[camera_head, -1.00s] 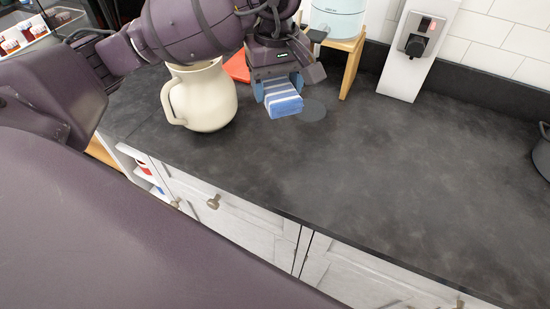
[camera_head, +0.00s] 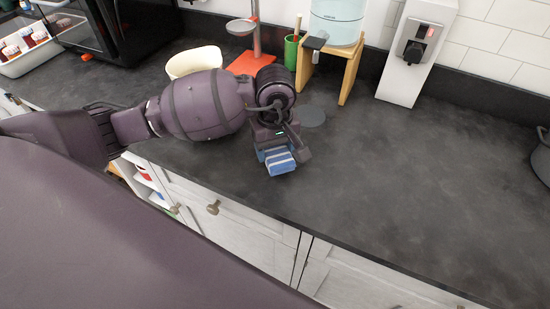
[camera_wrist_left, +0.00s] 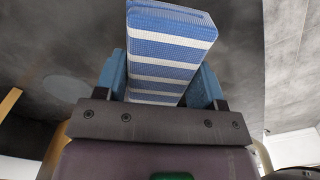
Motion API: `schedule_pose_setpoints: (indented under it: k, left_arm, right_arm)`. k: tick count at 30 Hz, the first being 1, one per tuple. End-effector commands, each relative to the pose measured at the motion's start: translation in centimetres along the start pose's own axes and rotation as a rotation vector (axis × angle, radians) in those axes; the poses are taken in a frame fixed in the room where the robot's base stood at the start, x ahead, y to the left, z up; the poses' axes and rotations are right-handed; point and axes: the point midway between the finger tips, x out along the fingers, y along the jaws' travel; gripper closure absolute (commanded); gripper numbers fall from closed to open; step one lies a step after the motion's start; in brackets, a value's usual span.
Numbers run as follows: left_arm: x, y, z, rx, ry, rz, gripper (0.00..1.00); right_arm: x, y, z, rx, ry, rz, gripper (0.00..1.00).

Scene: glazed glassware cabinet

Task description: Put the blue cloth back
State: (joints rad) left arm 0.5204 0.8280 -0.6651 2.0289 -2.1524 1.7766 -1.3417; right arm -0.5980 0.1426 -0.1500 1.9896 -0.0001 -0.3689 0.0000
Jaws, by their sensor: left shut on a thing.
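The blue cloth (camera_head: 281,164) is a folded block with blue and white stripes. My left gripper (camera_head: 272,155) is shut on it near the front edge of the dark counter (camera_head: 400,170). In the left wrist view the cloth (camera_wrist_left: 168,50) sticks out between the two blue fingers of the left gripper (camera_wrist_left: 163,85). I cannot tell whether the cloth touches the counter. My right gripper is not in view.
A cream jug (camera_head: 194,62) stands behind my left arm, partly hidden by it. A wooden stand (camera_head: 349,80) with a pale blue appliance (camera_head: 337,22), a green cup (camera_head: 291,52) and a white dispenser (camera_head: 415,55) stand at the back. The counter's middle and right are mostly clear.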

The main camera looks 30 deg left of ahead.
Motion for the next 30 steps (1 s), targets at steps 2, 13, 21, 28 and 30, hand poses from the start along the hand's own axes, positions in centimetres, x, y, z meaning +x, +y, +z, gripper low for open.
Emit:
schedule_pose_setpoints:
  k: [2,13,21,28,30]
  left_arm:
    - [0.5,0.0,0.0,-0.001,0.000,-0.001,0.56]
    - [4.2,0.0,0.0,0.000,0.000,0.000,0.56]
    - [4.2,0.0,0.0,0.001,0.000,0.000,0.17]
    - [4.2,0.0,0.0,0.001,0.000,0.000,0.11]
    - [4.1,0.0,0.0,0.001,0.001,0.000,0.11]
  right_arm:
    - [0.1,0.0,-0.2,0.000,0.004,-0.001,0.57]
    - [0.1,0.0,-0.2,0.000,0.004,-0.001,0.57]
    - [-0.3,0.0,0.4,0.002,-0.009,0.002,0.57]
    - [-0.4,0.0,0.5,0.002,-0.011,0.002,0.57]
    - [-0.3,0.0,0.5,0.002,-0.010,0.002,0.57]
